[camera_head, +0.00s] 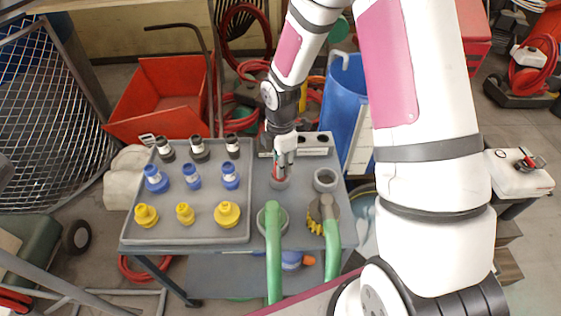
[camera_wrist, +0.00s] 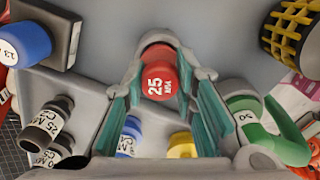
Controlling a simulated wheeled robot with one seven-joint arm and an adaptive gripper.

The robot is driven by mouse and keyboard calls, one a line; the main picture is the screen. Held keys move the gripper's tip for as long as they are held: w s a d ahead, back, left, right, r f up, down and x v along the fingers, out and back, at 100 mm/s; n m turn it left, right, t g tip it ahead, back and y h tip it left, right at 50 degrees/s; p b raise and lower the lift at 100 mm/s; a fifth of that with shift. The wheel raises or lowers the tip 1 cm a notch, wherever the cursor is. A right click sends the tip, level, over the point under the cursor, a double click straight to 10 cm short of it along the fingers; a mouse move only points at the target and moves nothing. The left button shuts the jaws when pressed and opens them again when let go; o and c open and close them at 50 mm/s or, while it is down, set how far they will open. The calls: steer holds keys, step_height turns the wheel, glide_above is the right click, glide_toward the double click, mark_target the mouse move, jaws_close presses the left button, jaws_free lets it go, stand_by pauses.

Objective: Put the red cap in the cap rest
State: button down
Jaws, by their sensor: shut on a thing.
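The red cap (camera_wrist: 158,80) has a white "25" label and sits between the green pads of my gripper (camera_wrist: 163,92) in the wrist view. My gripper is shut on it. In the head view my gripper (camera_head: 283,163) points down at the middle of the grey bench top, and a little of the red cap (camera_head: 280,174) shows below it. A short grey ring (camera_head: 279,184), which may be the cap rest, is right under the cap. A grey rim also curves behind the cap in the wrist view. I cannot tell whether the cap is seated. Another grey ring (camera_head: 326,180) stands empty to the right.
A grey tray (camera_head: 205,210) on the left holds black, blue and yellow fittings in rows. Two green handles or hoses (camera_head: 273,250) stand at the bench's front edge. A pale block with dark holes (camera_head: 314,145) is behind my gripper. A blue bin (camera_head: 347,105) stands behind the bench.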

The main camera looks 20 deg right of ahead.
steer(key=shift+f+b, duration=0.3)
steer(key=shift+f, duration=0.45)
steer(key=c, duration=1.2)
jaws_free()
steer(key=shift+r, duration=0.1)
step_height(320, 180, up, 11)
steer(key=shift+r, duration=0.1)
steer(key=s+d+r+m+t+h, duration=0.1)
steer(key=s+r+m, duration=0.4)
steer(key=r, duration=0.5)
steer(key=s+r+m+t, duration=0.1)
steer(key=s+r+m, duration=0.3)
steer(key=s, duration=0.2)
steer(key=s+r+m+t+p, duration=0.1)
steer(key=s+r+m, duration=0.3)
steer(key=s, duration=0.3)
steer(key=s+a+r+m+t+y, duration=0.1)
steer(key=s+r+m, duration=0.3)
steer(key=s+m, duration=0.2)
steer(key=shift+s, duration=0.6)
